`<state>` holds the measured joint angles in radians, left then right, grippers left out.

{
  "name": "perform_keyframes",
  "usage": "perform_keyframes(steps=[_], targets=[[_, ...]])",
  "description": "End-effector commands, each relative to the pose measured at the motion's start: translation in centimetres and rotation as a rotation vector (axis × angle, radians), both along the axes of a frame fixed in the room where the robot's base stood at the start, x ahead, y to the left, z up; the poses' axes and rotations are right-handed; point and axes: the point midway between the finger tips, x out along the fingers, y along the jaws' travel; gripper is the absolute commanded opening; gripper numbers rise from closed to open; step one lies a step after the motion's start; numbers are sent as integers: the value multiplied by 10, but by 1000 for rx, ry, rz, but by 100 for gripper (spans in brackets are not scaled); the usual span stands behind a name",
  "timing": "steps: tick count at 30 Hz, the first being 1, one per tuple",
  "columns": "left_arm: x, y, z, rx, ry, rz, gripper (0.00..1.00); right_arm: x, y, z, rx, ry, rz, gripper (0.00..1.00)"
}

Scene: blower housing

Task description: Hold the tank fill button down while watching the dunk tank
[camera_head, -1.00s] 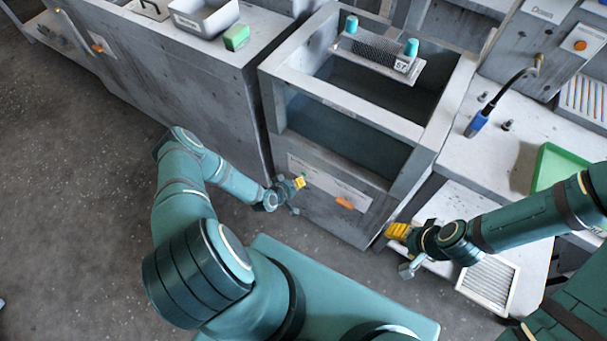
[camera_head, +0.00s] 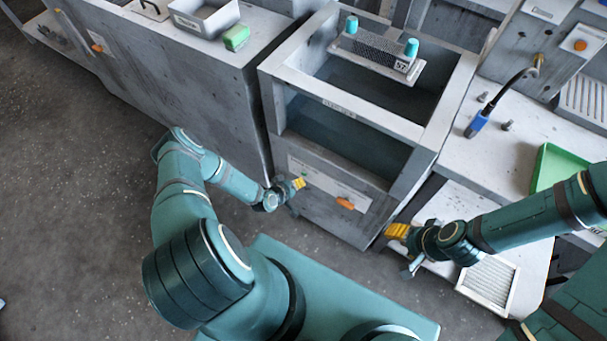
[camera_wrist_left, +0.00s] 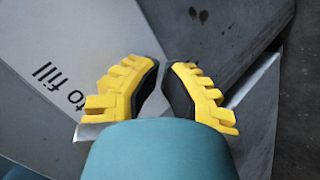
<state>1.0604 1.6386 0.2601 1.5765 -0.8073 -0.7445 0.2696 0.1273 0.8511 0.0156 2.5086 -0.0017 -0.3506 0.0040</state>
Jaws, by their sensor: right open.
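The dunk tank (camera_head: 350,150) is a grey open-topped box with dark water inside and a perforated seat bridge (camera_head: 378,50) on top. Its front panel (camera_head: 322,184) bears an orange part (camera_head: 345,203) and a small green spot at the upper left. My left gripper (camera_head: 299,183) is at the panel's left end, just below the green spot. In the left wrist view its yellow fingers (camera_wrist_left: 161,85) have a narrow gap, beside the lettering "to fill" (camera_wrist_left: 58,86). No button shows between them; contact is unclear. My right gripper (camera_head: 397,231) is open and empty, right of the tank.
A grey counter with a metal tray (camera_head: 204,16) and green sponge (camera_head: 236,38) stands left. A right bench (camera_head: 510,150) holds a blue-handled hose (camera_head: 477,124) and green tray (camera_head: 556,166). A white grille (camera_head: 489,283) lies low right.

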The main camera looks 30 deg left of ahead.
Motion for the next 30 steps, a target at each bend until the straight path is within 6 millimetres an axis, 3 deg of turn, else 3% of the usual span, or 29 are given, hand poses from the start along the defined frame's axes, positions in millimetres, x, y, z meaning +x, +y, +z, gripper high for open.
perform_keyframes(steps=[30], targets=[[11,-1,0,0,0,0,0,0,0,-9,0,0,0,56]])
